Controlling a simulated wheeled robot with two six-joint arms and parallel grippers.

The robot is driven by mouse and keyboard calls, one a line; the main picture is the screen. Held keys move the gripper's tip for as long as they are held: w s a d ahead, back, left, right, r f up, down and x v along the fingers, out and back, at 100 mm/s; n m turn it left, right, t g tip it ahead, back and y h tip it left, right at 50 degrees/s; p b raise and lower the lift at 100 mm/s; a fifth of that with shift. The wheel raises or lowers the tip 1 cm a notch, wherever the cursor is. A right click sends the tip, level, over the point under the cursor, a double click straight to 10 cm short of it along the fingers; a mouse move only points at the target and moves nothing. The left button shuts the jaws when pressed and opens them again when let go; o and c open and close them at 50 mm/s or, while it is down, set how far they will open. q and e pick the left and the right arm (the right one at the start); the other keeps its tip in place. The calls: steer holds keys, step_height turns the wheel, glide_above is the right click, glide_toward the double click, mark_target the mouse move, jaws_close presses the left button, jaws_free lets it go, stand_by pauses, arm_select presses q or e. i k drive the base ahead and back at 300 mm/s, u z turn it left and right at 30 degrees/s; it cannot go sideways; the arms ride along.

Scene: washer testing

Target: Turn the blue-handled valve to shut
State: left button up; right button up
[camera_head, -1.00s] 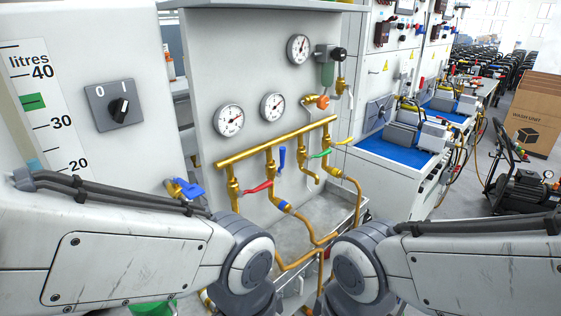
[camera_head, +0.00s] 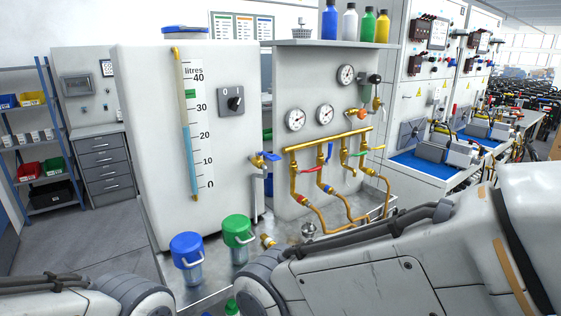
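A brass manifold (camera_head: 318,144) with a row of valves runs along the front of the grey gauge panel. Its blue-handled valve (camera_head: 328,154) has its lever pointing up, roughly along its pipe. The red-handled valve (camera_head: 311,170) beside it and the green-handled valve (camera_head: 372,149) have levers lying sideways. Another blue-lever valve (camera_head: 267,158) sits on a brass fitting at the right side of the white litre tank. Neither gripper is in view; only links of my two arms show along the bottom, apart from the valves.
The white tank (camera_head: 150,150) stands left of the panel (camera_head: 284,100). Blue-lidded (camera_head: 186,246) and green-lidded (camera_head: 237,227) canisters stand in front of it. A metal tray (camera_head: 384,208) lies under the pipes. A shelf (camera_head: 340,43) with several bottles is above the panel.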

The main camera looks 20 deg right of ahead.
mark_target(326, 162)
steer(key=z, duration=1.25)
steer(key=i, duration=1.85)
steer(key=u, duration=0.7)
